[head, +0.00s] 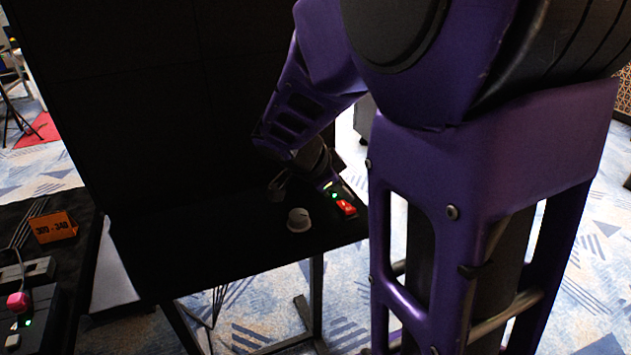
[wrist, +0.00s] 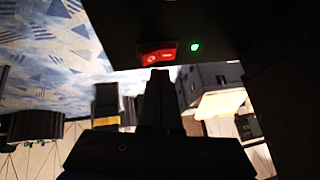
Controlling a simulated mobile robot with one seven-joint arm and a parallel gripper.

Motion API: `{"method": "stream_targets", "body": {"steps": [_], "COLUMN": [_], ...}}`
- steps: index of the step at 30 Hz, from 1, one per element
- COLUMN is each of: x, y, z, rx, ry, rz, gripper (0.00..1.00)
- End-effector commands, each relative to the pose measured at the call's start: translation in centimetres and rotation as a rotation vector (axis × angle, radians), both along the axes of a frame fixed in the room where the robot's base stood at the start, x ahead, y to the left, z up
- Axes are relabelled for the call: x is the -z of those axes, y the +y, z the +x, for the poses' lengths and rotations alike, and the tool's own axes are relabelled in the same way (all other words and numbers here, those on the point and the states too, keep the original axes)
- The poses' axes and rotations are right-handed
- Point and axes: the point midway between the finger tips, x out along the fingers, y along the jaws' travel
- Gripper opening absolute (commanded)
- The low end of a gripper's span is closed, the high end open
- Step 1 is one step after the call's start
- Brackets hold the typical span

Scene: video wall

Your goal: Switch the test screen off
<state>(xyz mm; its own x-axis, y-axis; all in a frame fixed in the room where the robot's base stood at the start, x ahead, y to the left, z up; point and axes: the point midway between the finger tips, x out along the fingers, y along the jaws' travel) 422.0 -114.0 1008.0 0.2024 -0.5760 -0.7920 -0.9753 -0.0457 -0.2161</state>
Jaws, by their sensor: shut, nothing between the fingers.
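A red rocker switch (wrist: 157,54) with a round mark and a line mark sits on a black panel at the top of the wrist view. A green light (wrist: 195,47) glows beside it. In the head view the switch (head: 346,208) is near the right end of a dark shelf, with the lit green light (head: 334,196) by it. My gripper (wrist: 158,73) is shut and empty, its tips right at the switch's edge; I cannot tell whether they touch. In the head view the fingertips are hard to make out. A large black panel (head: 150,110) stands behind the shelf.
An orange sign (head: 54,227) and a pink-red knob (head: 17,302) are on dark equipment at far left. Thin metal legs (head: 316,295) stand under the shelf on patterned carpet.

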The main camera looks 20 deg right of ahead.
Motion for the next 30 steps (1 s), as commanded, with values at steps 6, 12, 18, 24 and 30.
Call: {"method": "stream_targets", "body": {"steps": [6,12,18,24,30], "x": [0.30,0.79,0.86,0.79,0.87], "y": [0.00,0.00,-0.01,-0.01,-0.01], "z": [-0.04,-0.14,-0.24,-0.25,-0.27], "rx": [0.000,0.000,-0.001,0.000,0.000], "ry": [-0.001,-0.002,-0.001,0.000,0.000], "rz": [0.000,0.000,0.000,0.000,0.000], "gripper": [0.00,0.00,0.00,0.00,0.00]}}
